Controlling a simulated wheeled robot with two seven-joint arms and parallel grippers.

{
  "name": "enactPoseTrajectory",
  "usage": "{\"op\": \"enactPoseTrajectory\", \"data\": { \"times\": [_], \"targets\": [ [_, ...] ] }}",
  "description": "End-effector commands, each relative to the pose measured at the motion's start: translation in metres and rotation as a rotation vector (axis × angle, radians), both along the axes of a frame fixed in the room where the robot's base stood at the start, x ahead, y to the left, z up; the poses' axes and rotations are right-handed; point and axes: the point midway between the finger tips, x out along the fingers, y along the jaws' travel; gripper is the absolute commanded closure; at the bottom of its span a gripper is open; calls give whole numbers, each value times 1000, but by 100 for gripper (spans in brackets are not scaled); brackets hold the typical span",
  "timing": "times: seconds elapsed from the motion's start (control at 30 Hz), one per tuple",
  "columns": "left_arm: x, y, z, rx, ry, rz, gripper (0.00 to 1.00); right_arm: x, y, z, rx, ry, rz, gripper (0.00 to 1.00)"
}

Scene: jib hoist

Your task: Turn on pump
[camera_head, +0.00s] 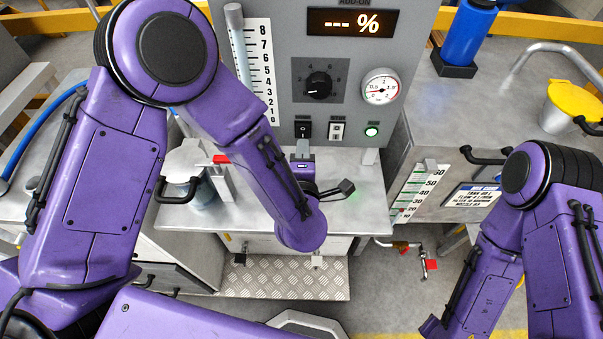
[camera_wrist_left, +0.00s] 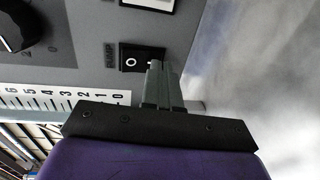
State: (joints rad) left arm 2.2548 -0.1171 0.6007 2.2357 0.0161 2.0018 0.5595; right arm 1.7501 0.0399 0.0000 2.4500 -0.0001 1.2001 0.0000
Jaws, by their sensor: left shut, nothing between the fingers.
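The pump switch (camera_head: 303,129) is a small black rocker on the lower front of the grey control panel. In the left wrist view the switch (camera_wrist_left: 136,60) has a white "O" mark and the label "PUMP" beside it. My left gripper (camera_head: 303,150) is just below the switch in the head view, its fingers together and empty. In the left wrist view its fingertips (camera_wrist_left: 155,66) overlap one end of the switch; I cannot tell whether they touch it. My right arm (camera_head: 545,230) is at the right, with its gripper out of view.
The panel also holds a second switch (camera_head: 336,130), a lit green lamp (camera_head: 371,131), a black dial (camera_head: 319,86), a pressure gauge (camera_head: 381,88) and a display (camera_head: 352,22) reading "--- %". A steel bench (camera_head: 350,215) lies below. A lidded pot (camera_head: 185,165) stands left of my left forearm.

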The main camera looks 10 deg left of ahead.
Motion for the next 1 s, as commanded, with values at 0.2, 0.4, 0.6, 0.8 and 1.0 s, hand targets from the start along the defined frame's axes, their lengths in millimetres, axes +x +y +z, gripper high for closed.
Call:
{"op": "enactPoseTrajectory", "data": {
  "times": [0.2, 0.4, 0.6, 0.8, 1.0],
  "targets": [
    [-43, -12, -11, 4, 1, -10, 100, 0, 0, -14, 0, 0, 0, 57],
    [-87, -24, -15, 2, 0, -15, 100, 0, 0, -25, 0, 0, 0, 57],
    [-111, -28, -16, 2, -1, -13, 100, 0, 0, -29, 0, 0, 0, 57],
    [-116, -28, -15, 1, 0, -10, 100, 0, 0, -29, 0, 0, 0, 57],
    [-115, -28, -15, 1, 0, -9, 100, 0, 0, -29, 0, 0, 0, 57]
  ]
}}
